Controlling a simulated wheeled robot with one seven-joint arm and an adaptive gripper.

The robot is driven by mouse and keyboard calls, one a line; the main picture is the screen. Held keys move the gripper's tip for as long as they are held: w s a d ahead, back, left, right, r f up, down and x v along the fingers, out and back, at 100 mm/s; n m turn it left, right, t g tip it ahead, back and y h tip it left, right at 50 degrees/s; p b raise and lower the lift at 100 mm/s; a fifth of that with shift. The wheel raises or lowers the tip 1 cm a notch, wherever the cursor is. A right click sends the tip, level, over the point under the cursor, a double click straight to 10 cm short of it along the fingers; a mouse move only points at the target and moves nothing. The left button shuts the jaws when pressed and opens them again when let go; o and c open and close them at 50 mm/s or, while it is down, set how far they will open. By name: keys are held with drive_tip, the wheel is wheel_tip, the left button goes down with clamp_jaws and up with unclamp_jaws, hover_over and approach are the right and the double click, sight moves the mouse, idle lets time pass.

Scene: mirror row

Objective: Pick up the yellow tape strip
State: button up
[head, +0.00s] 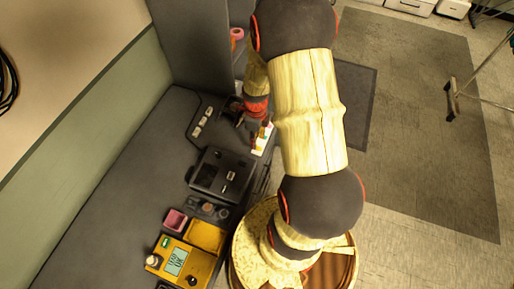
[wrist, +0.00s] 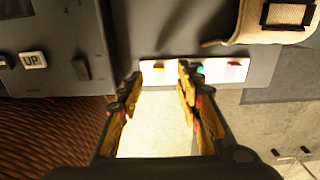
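A small yellow piece (wrist: 163,70), which looks like the yellow tape strip, lies on a pale narrow holder (wrist: 213,71) in the wrist view. Teal and pink pieces sit further right on it. My gripper (wrist: 159,76) is open, its two fingers apart on either side of the yellow piece, with nothing clearly held. I cannot tell how far the fingertips are above it. In the head view the pale holder (head: 263,139) is at the bench's right edge, just below my gripper (head: 252,121). The arm partly hides this area, and the yellow piece is too small to make out there.
A black case (head: 221,174) stands near the holder on the grey bench (head: 105,205). A yellow meter (head: 178,263), a pink box (head: 175,220) and a yellow tray (head: 206,236) are nearer. A grey panel (head: 190,45) rises at the back. Floor (head: 420,210) right of the bench is open.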

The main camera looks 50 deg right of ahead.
sight(258, 147)
wheel_tip(258, 147, down, 4)
drive_tip(key=shift+r+b, duration=0.25)
drive_tip(key=shift+b, duration=0.1)
drive_tip(key=shift+a, duration=0.1)
drive_tip(key=c, duration=0.3)
drive_tip(key=c, duration=0.4)
drive_tip(key=shift+c, duration=0.4)
